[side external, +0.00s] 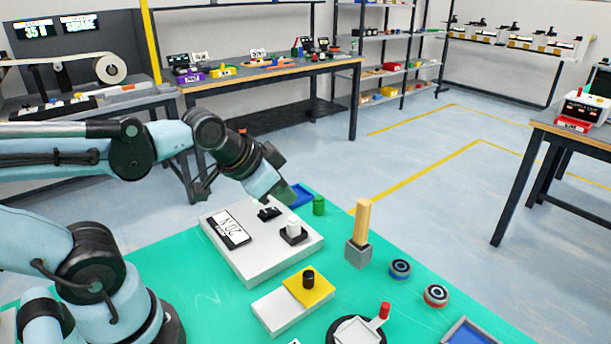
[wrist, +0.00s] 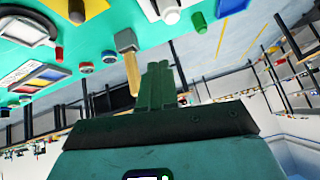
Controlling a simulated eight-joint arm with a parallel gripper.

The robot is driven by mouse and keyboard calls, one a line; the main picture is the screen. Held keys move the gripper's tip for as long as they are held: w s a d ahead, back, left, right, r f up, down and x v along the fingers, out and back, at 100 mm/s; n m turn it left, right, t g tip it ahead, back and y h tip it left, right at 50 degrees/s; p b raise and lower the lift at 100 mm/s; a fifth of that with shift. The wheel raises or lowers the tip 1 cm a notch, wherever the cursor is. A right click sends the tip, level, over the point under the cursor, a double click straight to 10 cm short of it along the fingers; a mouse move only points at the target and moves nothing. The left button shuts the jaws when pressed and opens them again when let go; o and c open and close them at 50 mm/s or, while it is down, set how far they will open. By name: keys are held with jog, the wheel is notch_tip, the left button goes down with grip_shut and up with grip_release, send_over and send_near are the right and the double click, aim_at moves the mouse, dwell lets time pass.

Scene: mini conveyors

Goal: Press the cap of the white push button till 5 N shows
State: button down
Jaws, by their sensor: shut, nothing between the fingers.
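The white push button (side external: 293,226) stands upright on a dark square base on a pale panel box (side external: 269,262) in the side view. A white cap (wrist: 170,14) shows at the top edge of the wrist view. The box's display (side external: 232,230) shows small slanted figures that I cannot read surely. My gripper's teal hand (side external: 264,184) is above the far part of the box, left of and higher than the button. Its dark green fingers (wrist: 156,67) are shut and empty in the wrist view, apart from the cap. The fingertips are hard to make out in the side view.
A wooden post in a grey block (side external: 359,253), a green cylinder (side external: 319,205) and a blue tray (side external: 299,194) stand near the box. A yellow-topped unit with a black button (side external: 308,279) is in front.

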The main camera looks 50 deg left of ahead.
aim_at(290, 220)
jog(key=w+a+r+m, duration=0.1)
jog(key=w+a+r+m+t, duration=0.1)
jog(key=m, duration=0.1)
jog(key=w+a+r+m, duration=0.1)
jog(key=m, duration=0.1)
jog(key=shift+w+r+y, duration=0.15)
jog(key=shift+w+y, duration=0.1)
jog(key=shift+y, duration=0.15)
jog(key=shift+f, duration=4.4)
jog(key=shift+f, duration=0.15)
jog(key=shift+f, duration=0.3)
jog(key=shift+f, duration=0.4)
jog(key=shift+r, duration=0.8)
